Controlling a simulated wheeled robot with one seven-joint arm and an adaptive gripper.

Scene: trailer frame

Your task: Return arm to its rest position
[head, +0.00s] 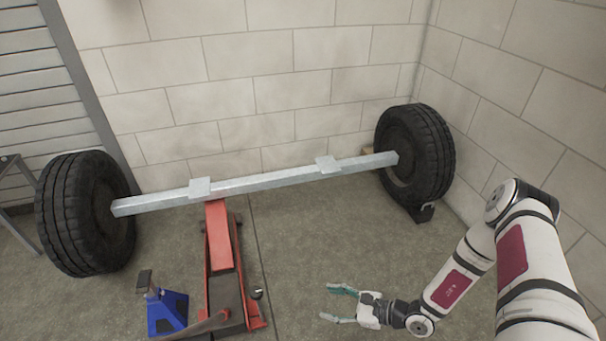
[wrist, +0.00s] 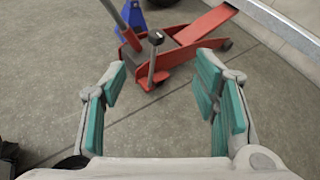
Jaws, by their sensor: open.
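My gripper (head: 338,304) is open and empty at the lower middle-right of the head view, in front of the axle and to the right of the red floor jack (head: 222,262). Its teal-padded fingers are spread wide in the wrist view (wrist: 162,105), with only bare concrete floor between them. My arm reaches in from the right edge of the head view and is bent at the elbow. In the wrist view the red jack (wrist: 211,22) lies beyond the fingertips, apart from them.
A metal axle beam (head: 260,180) spans between a left tire (head: 85,213) and a right tire (head: 428,152), above the jack. A blue jack stand (head: 166,312) stands left of the jack. Block walls (head: 300,75) close off the back and right. Floor around my gripper is clear.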

